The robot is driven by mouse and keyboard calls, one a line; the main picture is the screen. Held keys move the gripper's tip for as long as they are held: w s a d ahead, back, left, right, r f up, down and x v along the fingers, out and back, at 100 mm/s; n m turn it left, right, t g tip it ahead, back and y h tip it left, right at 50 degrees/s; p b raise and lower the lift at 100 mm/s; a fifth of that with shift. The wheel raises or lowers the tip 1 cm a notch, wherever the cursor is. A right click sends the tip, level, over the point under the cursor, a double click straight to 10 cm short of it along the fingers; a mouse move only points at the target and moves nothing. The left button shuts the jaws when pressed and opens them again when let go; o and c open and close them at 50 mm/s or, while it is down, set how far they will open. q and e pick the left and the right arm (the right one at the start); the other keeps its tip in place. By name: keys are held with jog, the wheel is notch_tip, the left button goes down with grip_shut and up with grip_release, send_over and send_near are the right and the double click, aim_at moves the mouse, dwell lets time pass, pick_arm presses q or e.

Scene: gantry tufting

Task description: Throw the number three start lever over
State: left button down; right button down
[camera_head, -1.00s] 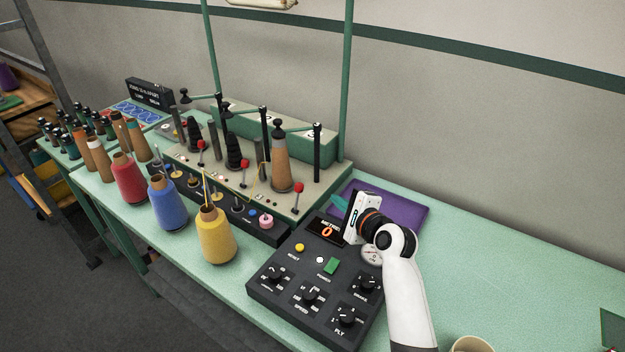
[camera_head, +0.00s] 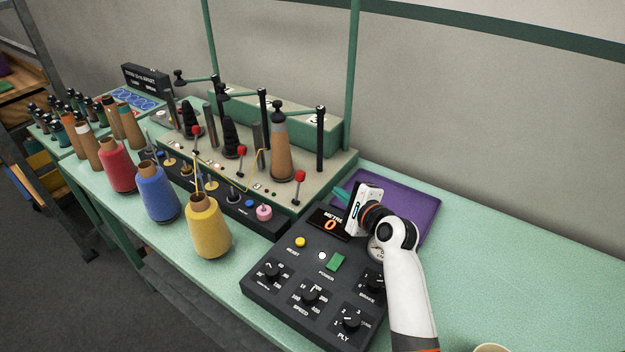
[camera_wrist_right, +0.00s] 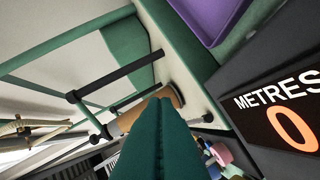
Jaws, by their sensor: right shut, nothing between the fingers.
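Three start levers with red ball knobs stand along the front of the beige winder: the left one (camera_head: 196,131), the middle one (camera_head: 241,151) and the right one (camera_head: 299,177). All three look roughly upright. I cannot read their numbers. My right gripper (camera_head: 340,192) is shut and empty, with teal fingers pointing left toward the right lever. It is above the back of the dark control box and apart from the lever. In the right wrist view the shut fingers (camera_wrist_right: 158,105) fill the middle and may hide the lever. My left gripper is out of view.
The control box (camera_head: 266,313) has dials, buttons and a METRES display (camera_head: 329,223) reading 0. A purple tray (camera_head: 424,207) lies behind my wrist. Red (camera_head: 117,168), blue (camera_head: 158,196) and yellow (camera_head: 208,231) yarn cones line the front. The bench at right is mostly clear.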

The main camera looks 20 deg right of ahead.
aim_at(299, 186)
jog(key=w+a+p, duration=0.3)
jog(key=w+a, duration=0.1)
jog(key=w, duration=0.3)
jog(key=shift+w+a+f, duration=0.3)
jog(key=shift+a, duration=0.1)
